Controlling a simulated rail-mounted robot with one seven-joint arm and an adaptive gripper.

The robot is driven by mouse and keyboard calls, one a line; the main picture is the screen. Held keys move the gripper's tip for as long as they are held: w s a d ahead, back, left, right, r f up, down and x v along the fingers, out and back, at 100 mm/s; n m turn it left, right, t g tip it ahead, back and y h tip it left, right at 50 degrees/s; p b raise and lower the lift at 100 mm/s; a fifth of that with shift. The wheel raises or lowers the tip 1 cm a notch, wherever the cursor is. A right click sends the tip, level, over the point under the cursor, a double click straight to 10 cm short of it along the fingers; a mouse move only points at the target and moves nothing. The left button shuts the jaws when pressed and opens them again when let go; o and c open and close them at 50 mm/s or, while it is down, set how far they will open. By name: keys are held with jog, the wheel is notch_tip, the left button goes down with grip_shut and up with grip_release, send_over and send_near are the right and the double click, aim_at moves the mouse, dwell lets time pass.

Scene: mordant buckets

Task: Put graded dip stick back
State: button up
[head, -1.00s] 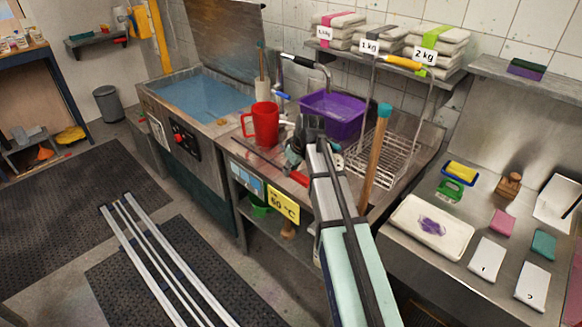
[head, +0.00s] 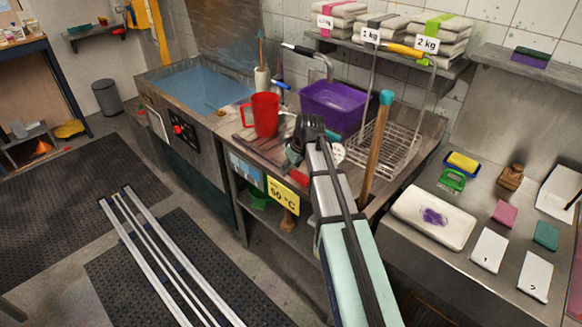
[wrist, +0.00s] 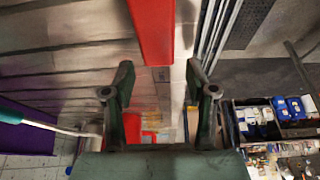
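My gripper (head: 298,148) is over the front of the steel counter, just right of the red jug (head: 265,114). In the wrist view its two fingers (wrist: 159,70) are spread apart with nothing between them. I cannot make out graduations on any stick. A wooden stick with a teal top (head: 376,148) stands upright in front of the wire rack, apart from my gripper. A thinner teal-topped stick (head: 261,48) stands in a pale holder at the back by the basin. In the wrist view a red upright shape (wrist: 151,30) lies beyond the fingertips.
A purple tub (head: 332,108) and a wire rack (head: 400,150) stand behind and right of my gripper. The blue-filled basin (head: 205,95) is to the left. A yellow temperature sign (head: 283,196) hangs on the counter front.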

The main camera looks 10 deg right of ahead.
jog(key=v, duration=1.2)
jog(key=shift+s, duration=0.1)
